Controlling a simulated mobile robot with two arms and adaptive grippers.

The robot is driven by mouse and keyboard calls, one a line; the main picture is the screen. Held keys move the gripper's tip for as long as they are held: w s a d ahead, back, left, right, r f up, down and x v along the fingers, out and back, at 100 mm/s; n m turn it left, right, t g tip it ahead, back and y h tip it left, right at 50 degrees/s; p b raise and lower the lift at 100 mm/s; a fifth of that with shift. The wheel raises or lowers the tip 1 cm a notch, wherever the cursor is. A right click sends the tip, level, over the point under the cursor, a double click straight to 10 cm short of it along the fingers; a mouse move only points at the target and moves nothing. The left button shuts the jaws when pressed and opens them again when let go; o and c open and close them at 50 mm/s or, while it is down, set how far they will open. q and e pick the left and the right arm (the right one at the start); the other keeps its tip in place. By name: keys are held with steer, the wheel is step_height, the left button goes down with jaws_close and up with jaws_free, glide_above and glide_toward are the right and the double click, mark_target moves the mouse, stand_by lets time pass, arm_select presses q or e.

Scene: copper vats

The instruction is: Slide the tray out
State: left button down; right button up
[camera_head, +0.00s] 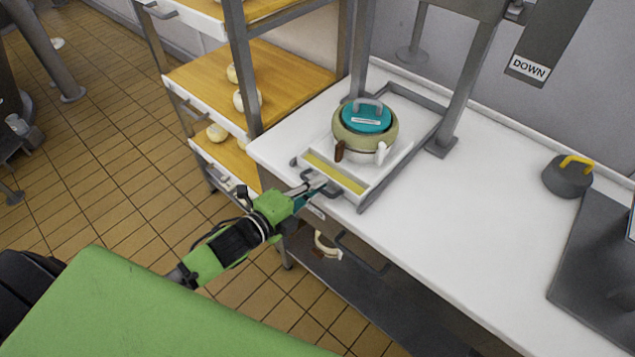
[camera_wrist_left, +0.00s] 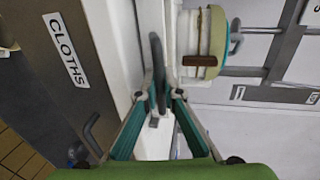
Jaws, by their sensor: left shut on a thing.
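A white tray (camera_head: 376,178) with a yellow strip along its front sits on the white counter, within a grey rail frame (camera_head: 424,140). A round pot (camera_head: 362,140) with a beige band and a teal lid stands on the tray; its side also shows in the left wrist view (camera_wrist_left: 216,42). My left gripper (camera_head: 316,185) reaches the tray's front edge and is shut on the tray's grey handle (camera_wrist_left: 157,62). In the left wrist view, the gripper's teal fingers (camera_wrist_left: 161,97) are on either side of the handle. My right gripper is not in view.
A shelf rack with wooden boards (camera_head: 290,75) and pale round balls stands to the left. Grey posts rise behind the tray. A dark weight with a yellow handle (camera_head: 567,177) stands on the right counter. A drawer front labelled CLOTHS (camera_wrist_left: 65,50) lies below the counter edge.

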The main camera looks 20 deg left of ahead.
arm_select(q)
steer(key=c, duration=2.4)
jaws_free()
steer(key=shift+c, duration=0.2)
steer(key=v, duration=1.2)
steer(key=s+a+f+n+g+y, duration=0.2)
steer(key=s+a+f+n, duration=0.15)
steer(key=f, duration=0.75)
steer(key=s+a+f+n+g+y, duration=0.2)
steer(key=a+f+n, duration=0.15)
steer(key=f, duration=0.75)
steer(key=s+a+f+n+g+y, duration=0.1)
steer(key=s+a+f+n+g, duration=0.2)
steer(key=f, duration=0.7)
steer(key=s+d+f+n+g, duration=0.3)
steer(key=s+d+f+n, duration=0.1)
steer(key=s+f, duration=0.6)
steer(key=s+d+f+n+g, duration=0.3)
steer(key=s+d+f+n, duration=0.2)
steer(key=s+f, duration=0.5)
steer(key=s+d, duration=0.1)
steer(key=s, duration=0.4)
steer(key=shift+n+g, duration=0.3)
